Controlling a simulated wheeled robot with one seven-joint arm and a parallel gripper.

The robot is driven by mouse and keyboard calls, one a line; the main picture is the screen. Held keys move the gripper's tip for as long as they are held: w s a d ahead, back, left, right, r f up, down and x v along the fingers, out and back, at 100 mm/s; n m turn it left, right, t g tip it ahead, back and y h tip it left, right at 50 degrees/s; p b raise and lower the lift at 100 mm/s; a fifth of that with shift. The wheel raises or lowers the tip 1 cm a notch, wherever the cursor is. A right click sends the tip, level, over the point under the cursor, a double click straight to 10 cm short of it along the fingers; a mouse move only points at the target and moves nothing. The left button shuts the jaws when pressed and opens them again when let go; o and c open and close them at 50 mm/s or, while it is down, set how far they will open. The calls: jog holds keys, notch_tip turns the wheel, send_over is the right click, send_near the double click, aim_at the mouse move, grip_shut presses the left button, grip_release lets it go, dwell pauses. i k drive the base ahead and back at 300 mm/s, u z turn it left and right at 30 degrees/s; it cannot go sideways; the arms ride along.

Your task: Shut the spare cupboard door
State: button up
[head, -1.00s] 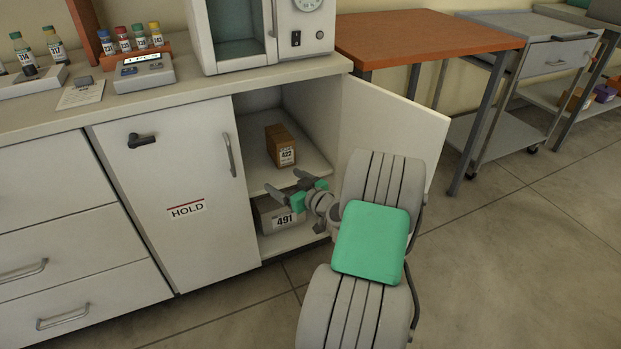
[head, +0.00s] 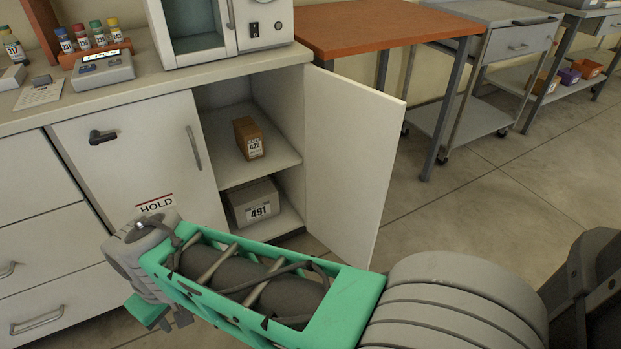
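The spare cupboard door (head: 345,160) is a white panel hinged at the right side of the cupboard opening. It stands wide open, swung out to the right. Inside the cupboard (head: 279,158) are a shelf, a brown box labelled 422 (head: 249,137) above and a grey box labelled 491 (head: 254,203) below. My gripper (head: 162,320) is at the lower left, in front of the closed HOLD door (head: 150,165), apart from the open door. My own wrist hides most of it, so its fingers cannot be judged.
The counter (head: 130,100) carries an incubator (head: 218,30), a grey device (head: 103,70) and several small bottles. An orange-topped table (head: 385,30) and a grey cart (head: 515,40) stand behind the open door. The floor right of the door is clear.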

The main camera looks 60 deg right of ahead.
aim_at(353, 129)
jog(key=u, duration=2.1)
jog(key=k, duration=2.85)
jog(key=z, duration=1.75)
jog(key=i, duration=0.5)
jog(key=u, duration=0.1)
jog(key=k, duration=0.5)
jog(key=u, duration=1.85)
jog(key=i, duration=1.15)
